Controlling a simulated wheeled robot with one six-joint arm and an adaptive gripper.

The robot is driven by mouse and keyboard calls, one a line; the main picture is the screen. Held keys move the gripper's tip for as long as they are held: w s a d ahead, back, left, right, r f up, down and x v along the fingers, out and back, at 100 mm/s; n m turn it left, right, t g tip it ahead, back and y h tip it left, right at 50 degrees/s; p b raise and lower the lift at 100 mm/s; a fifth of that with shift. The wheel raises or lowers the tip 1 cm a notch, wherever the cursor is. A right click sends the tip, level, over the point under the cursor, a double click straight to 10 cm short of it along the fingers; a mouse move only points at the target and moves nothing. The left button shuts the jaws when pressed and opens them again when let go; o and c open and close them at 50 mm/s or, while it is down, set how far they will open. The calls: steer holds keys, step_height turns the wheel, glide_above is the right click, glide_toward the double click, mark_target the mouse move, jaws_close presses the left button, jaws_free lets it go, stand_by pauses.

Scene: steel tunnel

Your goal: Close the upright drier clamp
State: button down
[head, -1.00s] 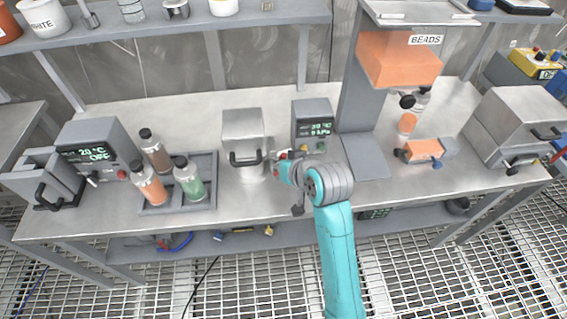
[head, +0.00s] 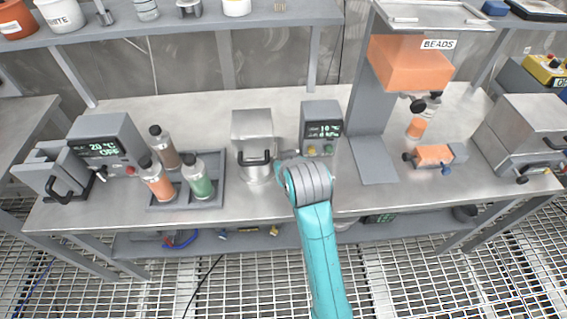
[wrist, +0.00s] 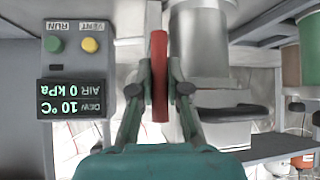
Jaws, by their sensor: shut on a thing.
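The upright drier (head: 253,135) is a boxy silver unit with a black handle, standing on the bench just left of my arm in the head view. Its rounded metal body (wrist: 200,50) shows in the wrist view, right of my fingers. A red lever (wrist: 160,70), which looks like the clamp, stands lengthwise between my fingers. My gripper (wrist: 161,85) is shut on this red lever, one finger on each side. In the head view my arm hides the fingertips and the lever. Whether the clamp is latched cannot be told.
A control box (head: 321,127) with green and yellow buttons stands close right of the drier; its display (wrist: 72,96) reads 10 °C and 0 kPa. A bottle tray (head: 218,200) stands to the left. The orange beads hopper (head: 408,65) is on the right.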

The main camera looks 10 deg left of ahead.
steer(key=c, duration=1.1)
jaws_free()
steer(key=shift+f, duration=0.1)
steer(key=shift+c, duration=0.2)
steer(key=v, duration=1.2)
steer(key=s+d+f+m+t+h, duration=0.1)
steer(key=s+d+f+m+t, duration=0.2)
steer(key=s+d+f, duration=1.1)
steer(key=s+d+r+m+t+h, duration=0.1)
steer(key=s+d, duration=0.4)
steer(key=s, duration=0.6)
steer(key=s+d+r+m+t+h, duration=0.1)
steer(key=s+d, duration=0.4)
steer(key=s, duration=0.6)
steer(key=shift+r+m+t+h, duration=0.3)
steer(key=shift+r+t+h, duration=0.3)
steer(key=shift+t, duration=0.1)
